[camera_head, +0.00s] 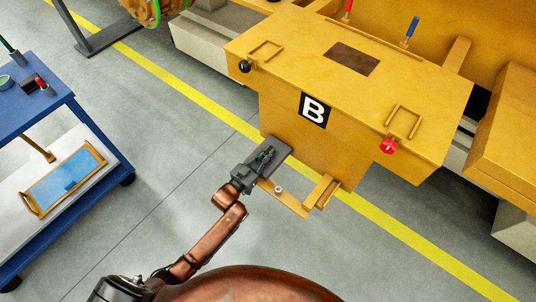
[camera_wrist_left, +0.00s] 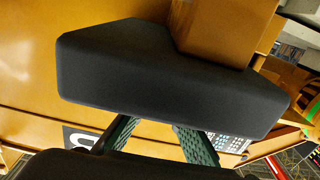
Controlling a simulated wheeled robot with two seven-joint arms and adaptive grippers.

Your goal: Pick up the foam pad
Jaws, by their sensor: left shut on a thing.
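The foam pad (camera_head: 279,149) is a dark grey flat block in front of the yellow box's face, beside the low yellow ledge. My left gripper (camera_head: 263,160) is shut on the pad. In the left wrist view the pad (camera_wrist_left: 165,75) spans most of the picture, and the two green fingers of my left gripper (camera_wrist_left: 155,135) reach its near edge. The fingertips' contact is partly hidden. I cannot tell whether the pad is clear of the ledge. My right gripper is not in view.
The yellow box (camera_head: 275,120) marked B has a red knob (camera_head: 389,147) and a black knob (camera_head: 245,67). The yellow ledge (camera_head: 293,202) with a raised bracket juts out low. A blue cart (camera_head: 45,105) stands left, with a framed blue panel (camera_head: 65,178) on its lower shelf. Floor between is clear.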

